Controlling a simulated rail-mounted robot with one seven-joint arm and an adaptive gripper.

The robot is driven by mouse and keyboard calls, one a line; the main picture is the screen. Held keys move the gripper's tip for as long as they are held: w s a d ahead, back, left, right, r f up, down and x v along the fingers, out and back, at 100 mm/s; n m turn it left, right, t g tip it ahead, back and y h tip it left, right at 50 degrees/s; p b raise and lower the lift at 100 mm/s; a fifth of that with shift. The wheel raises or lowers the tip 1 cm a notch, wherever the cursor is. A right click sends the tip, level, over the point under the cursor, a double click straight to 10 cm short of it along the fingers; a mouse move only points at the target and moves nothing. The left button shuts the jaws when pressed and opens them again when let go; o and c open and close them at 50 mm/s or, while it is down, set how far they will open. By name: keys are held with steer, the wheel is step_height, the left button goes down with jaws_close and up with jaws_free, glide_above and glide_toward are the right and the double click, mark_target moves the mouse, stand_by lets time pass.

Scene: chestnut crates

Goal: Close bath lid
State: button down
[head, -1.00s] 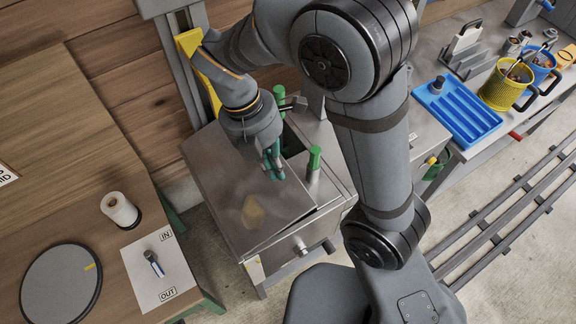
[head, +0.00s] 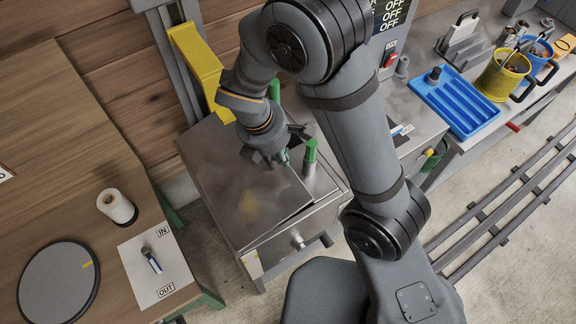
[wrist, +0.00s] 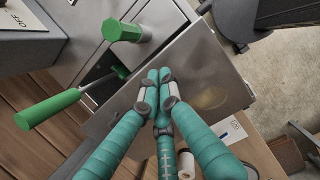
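The bath is a grey metal cabinet, and its flat metal lid (head: 222,190) lies over the left part of its top. The lid also shows in the wrist view (wrist: 195,80). A dark gap (wrist: 100,70) remains open between the lid's edge and the far part of the top. My gripper (head: 284,158) is low over the lid near its right edge. In the wrist view my gripper's teal fingers (wrist: 158,76) are together at the tips, over the lid. Nothing shows between them, and I cannot tell whether they touch the lid. My arm hides part of the opening.
A green-topped post (head: 310,152) stands just right of the lid. A green handle (wrist: 48,108) sticks out by the gap. A yellow bracketed column (head: 200,65) rises behind. A wooden table (head: 60,150) is left, and a blue tray (head: 455,100) is right.

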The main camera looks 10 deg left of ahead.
steer(key=x, duration=0.6)
steer(key=shift+d+f, duration=0.1)
steer(key=shift+f, duration=0.1)
steer(key=b+x, duration=0.7)
steer(key=shift+f, duration=0.15)
steer(key=shift+d, duration=0.15)
steer(key=shift+s, duration=0.1)
steer(key=shift+r, duration=0.25)
step_height(320, 180, up, 14)
steer(key=p, duration=0.6)
glide_above(293, 174)
steer(key=w, duration=0.1)
steer(key=shift+w+r, duration=0.1)
steer(key=shift+w, duration=0.05)
